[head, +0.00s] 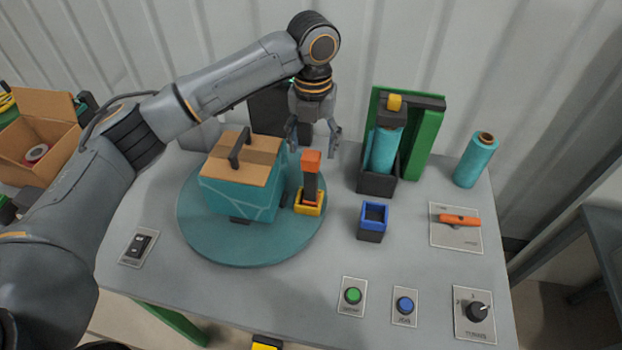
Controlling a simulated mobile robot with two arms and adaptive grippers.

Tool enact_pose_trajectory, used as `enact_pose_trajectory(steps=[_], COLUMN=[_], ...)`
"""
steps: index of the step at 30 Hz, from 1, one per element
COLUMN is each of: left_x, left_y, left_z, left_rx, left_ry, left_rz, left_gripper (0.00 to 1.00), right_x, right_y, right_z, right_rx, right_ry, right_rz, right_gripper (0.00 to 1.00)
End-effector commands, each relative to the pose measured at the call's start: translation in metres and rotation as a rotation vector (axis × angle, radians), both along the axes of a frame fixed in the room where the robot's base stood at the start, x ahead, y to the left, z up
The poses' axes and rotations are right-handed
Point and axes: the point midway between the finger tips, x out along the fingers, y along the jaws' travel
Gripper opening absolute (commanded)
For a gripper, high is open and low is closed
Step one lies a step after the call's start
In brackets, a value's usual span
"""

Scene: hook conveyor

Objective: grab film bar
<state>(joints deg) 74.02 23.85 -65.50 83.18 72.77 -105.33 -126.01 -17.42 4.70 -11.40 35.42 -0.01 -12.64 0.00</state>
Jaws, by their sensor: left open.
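A dark upright bar with an orange block on top (311,178) stands in a yellow-rimmed socket (308,208) at the right side of the teal turntable (225,252); it looks like the film bar. A teal-wrapped box (240,197) with a cardboard top and dark handle sits beside it on the turntable. My left gripper (314,142) points down, open and empty, just above or behind the orange top. It appears apart from the bar, though the exact depth gap is hard to judge. My right gripper is out of view.
A green and black film stand (424,140) holds a teal roll (384,150). A spare roll (475,160) stands right of it. A blue-rimmed empty socket (373,218) is in front. Buttons, an orange lever (459,219) and a dial (476,312) line the table's front and right.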

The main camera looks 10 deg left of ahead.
Motion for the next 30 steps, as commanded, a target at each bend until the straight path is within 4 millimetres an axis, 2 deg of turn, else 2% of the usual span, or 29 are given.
enact_pose_trajectory(steps=[6,10,19,28,30], left_x=[0.005,0.005,0.006,0.006,0.006], left_y=[0.006,0.005,0.005,0.005,0.005], left_z=[-0.026,-0.044,-0.051,-0.051,-0.051], left_rx=[0.003,0.002,0.001,0.001,0.001], left_ry=[0.005,0.004,0.0,0.0,0.0], left_rz=[0.002,0.0,0.0,0.0,0.0], left_gripper=[0.62,0.62,0.62,0.01,0.0], right_x=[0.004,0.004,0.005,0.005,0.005], right_y=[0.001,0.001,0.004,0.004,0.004], right_z=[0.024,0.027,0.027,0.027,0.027], right_rx=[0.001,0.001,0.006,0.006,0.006], right_ry=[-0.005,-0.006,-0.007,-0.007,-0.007], right_rz=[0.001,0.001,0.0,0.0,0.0], right_gripper=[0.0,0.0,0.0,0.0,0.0])
